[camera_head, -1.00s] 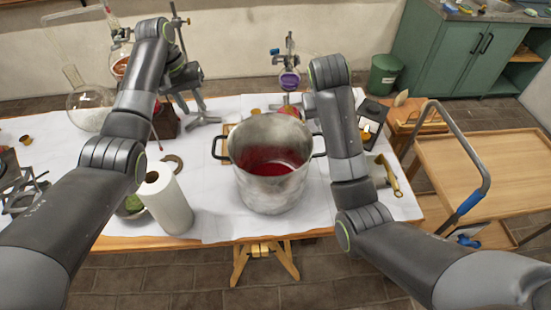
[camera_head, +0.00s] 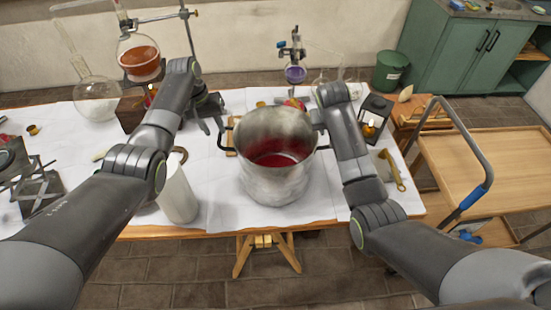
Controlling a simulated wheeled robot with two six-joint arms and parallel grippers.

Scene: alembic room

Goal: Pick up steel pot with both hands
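The steel pot (camera_head: 277,185) stands upright on the white-covered table, with red liquid inside. Its left black handle (camera_head: 223,139) sticks out to the left; its right handle is mostly hidden by my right arm. My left gripper (camera_head: 211,119) is just behind and left of the left handle, close to it; contact and finger opening are unclear. My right gripper (camera_head: 317,117) is at the pot's right rim, mostly hidden behind my own arm, so its fingers cannot be read.
A flask of orange liquid (camera_head: 139,60) stands at the back left, a purple flask (camera_head: 295,74) behind the pot. A dark lantern (camera_head: 374,119) stands right. A wooden cart (camera_head: 490,170) is further right.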

